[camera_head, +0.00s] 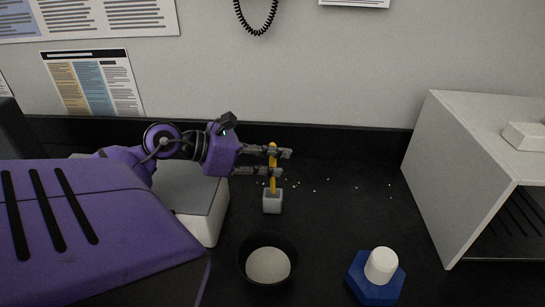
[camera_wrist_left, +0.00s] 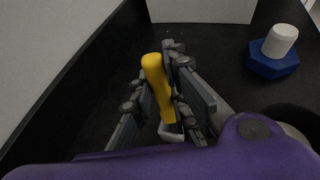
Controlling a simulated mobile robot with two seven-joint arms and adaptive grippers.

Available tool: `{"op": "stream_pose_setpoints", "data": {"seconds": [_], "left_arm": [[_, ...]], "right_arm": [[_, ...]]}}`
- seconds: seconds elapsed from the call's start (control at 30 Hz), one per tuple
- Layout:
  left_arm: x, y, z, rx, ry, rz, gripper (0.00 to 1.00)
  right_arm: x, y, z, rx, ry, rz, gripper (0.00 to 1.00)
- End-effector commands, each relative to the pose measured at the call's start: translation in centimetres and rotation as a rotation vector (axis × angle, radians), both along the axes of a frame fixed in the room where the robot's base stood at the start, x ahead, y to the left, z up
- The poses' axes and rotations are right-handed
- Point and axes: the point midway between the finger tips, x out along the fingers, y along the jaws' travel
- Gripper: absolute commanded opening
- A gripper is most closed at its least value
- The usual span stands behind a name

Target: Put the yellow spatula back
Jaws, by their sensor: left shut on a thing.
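The yellow spatula (camera_head: 273,178) stands upright in the head view, its lower end at a small light grey block-shaped holder (camera_head: 272,203). Whether it rests fully inside the holder I cannot tell. My left gripper (camera_head: 276,162) comes in from the left and is shut on the spatula's upper part, above the holder. In the left wrist view the spatula (camera_wrist_left: 156,85) is between the fingers (camera_wrist_left: 165,105), and the holder is mostly hidden behind them. My right gripper is in neither view.
A black bowl (camera_head: 241,262) with pale contents stands in front of the holder. A blue hexagonal base (camera_head: 361,286) carries a white cylinder (camera_head: 381,264). An open white box (camera_head: 430,160) stands at right. A grey-topped box (camera_head: 205,215) is at left. White bits lie scattered near the holder.

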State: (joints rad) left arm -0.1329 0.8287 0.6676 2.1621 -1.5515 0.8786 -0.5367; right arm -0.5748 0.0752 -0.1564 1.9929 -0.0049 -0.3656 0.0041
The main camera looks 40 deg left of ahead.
Motion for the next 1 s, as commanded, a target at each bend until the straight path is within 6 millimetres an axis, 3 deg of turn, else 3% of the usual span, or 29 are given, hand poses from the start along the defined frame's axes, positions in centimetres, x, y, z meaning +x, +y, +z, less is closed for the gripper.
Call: {"op": "stream_pose_setpoints", "data": {"seconds": [0.33,0.63,0.67,0.8,1.0], "left_arm": [[0.0,0.0,-0.4,0.001,0.0,0.0,0.0],[0.0,0.0,-1.2,0.001,0.0,0.0,0.0],[0.0,0.0,-1.1,0.001,0.0,0.0,0.17],[0.0,0.0,-1.1,0.001,0.0,0.0,0.33],[0.0,0.0,-1.1,0.001,-0.001,0.001,0.33]], "right_arm": [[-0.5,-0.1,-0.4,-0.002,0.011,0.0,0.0],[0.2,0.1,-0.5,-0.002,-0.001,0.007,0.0],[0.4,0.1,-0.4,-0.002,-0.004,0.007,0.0],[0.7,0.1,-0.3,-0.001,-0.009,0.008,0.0],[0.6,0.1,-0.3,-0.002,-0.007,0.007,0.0]]}}
